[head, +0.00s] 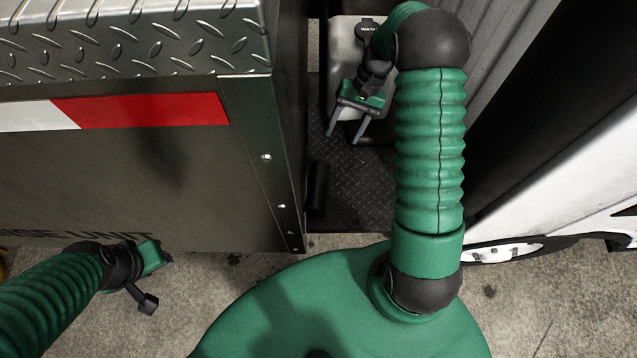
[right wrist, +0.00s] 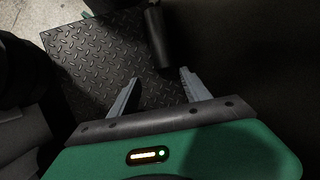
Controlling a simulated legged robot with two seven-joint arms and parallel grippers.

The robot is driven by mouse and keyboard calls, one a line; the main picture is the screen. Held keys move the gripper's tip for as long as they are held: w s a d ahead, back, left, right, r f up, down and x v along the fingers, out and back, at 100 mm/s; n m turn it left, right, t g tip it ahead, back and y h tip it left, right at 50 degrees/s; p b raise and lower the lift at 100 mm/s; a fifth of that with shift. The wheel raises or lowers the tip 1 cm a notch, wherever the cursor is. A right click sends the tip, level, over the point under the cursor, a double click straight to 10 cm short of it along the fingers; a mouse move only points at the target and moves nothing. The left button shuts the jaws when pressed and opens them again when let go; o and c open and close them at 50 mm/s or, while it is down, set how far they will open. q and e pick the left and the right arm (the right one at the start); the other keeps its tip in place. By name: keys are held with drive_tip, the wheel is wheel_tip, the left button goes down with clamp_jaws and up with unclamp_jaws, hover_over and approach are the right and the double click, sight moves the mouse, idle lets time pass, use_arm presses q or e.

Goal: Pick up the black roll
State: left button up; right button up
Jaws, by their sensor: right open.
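The black roll (head: 317,187) is a dark cylinder on the black diamond-plate floor, close beside the metal cabinet's side. It also shows in the right wrist view (right wrist: 158,38), at the top, beyond my fingertips. My right gripper (head: 345,138) is open and empty, above the plate and up from the roll in the head view. Its two grey fingers (right wrist: 159,76) are spread apart, with bare plate showing between them. My left gripper (head: 155,257) is at lower left in the head view, in front of the cabinet. Its fingers cannot be made out.
The large metal cabinet (head: 150,185) with a red and white stripe fills the left. A pale container (head: 345,45) with a black cap stands at the back of the gap. A white vehicle body (head: 560,190) bounds the right. Concrete ground (head: 540,300) lies in front.

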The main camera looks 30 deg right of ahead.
drive_tip(key=p, duration=0.2)
approach(324, 171)
drive_tip(key=s+a+f, duration=0.1)
drive_tip(key=s+a, duration=0.1)
drive_tip(key=a+f, duration=0.2)
drive_tip(key=f, duration=0.1)
drive_tip(key=shift+w, duration=0.35)
drive_tip(key=f+p, duration=0.2)
drive_tip(key=f, duration=0.1)
drive_tip(key=a+f, duration=0.1)
drive_tip(key=f, duration=0.1)
drive_tip(key=shift+f+p, duration=0.2)
drive_tip(key=shift+p, duration=0.2)
drive_tip(key=shift+f, duration=0.15)
drive_tip(key=shift+a, duration=0.3)
drive_tip(key=shift+c, duration=0.3)
drive_tip(key=shift+a, duration=0.2)
drive_tip(key=c, duration=0.5)
drive_tip(key=shift+c, duration=1.1)
clamp_jaws()
use_arm(q)
drive_tip(key=r, duration=0.1)
drive_tip(key=a+r, duration=0.1)
drive_tip(key=r, duration=0.1)
drive_tip(key=s+r, duration=0.1)
drive_tip(key=r, duration=0.1)
drive_tip(key=shift+s+a+r, duration=0.1)
drive_tip(key=shift+a+r, duration=0.05)
use_arm(e)
drive_tip(key=shift+d, duration=0.25)
